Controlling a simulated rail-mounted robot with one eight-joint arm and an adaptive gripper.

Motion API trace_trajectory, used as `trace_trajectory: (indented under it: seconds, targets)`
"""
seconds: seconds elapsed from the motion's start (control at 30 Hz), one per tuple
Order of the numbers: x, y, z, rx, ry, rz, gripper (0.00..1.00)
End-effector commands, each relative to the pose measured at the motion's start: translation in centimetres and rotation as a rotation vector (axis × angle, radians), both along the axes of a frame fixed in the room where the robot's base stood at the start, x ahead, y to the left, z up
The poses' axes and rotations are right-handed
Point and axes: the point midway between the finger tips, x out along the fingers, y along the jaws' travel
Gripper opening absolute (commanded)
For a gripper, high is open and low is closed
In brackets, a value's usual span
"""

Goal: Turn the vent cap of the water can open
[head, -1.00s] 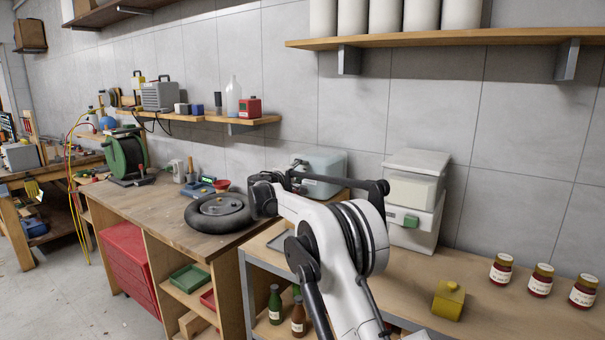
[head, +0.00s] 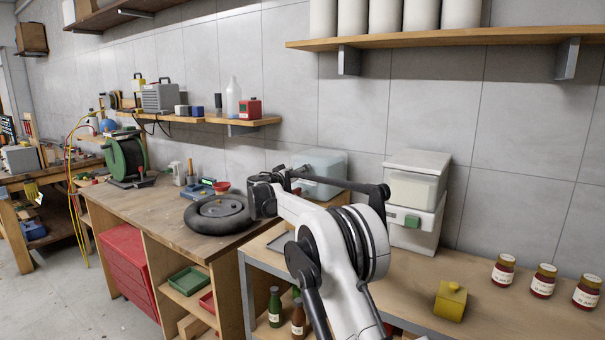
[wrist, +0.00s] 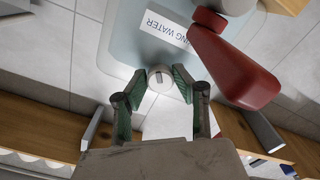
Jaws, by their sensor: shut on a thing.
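The water can (head: 322,168) is a pale blue container standing against the wall in the head view, partly hidden behind my arm. In the wrist view the can (wrist: 125,45) fills the top middle, with a white label (wrist: 167,24) reading "...ING WATER" upside down. The vent cap (wrist: 160,73) is a small round white knob with a raised grip bar. My gripper (wrist: 160,84) has its two green-padded fingers on either side of the cap, shut on it. In the head view the fingers are hidden by my arm.
A red, rounded part (wrist: 232,70) lies close to the right finger in the wrist view. In the head view, a stacked white box (head: 414,200) stands right of the can. A yellow box (head: 450,302) and several jars (head: 543,281) sit on the bench.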

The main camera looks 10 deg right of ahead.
Motion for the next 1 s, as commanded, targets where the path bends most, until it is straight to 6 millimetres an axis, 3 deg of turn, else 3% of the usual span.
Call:
trace_trajectory:
  seconds: [0.5,1.0]
  targets:
    - [0.07,0.12,-0.15,0.316,-0.301,-0.001,0.0]
    - [0.12,0.16,-0.13,0.44,-0.42,-0.001,0.0]
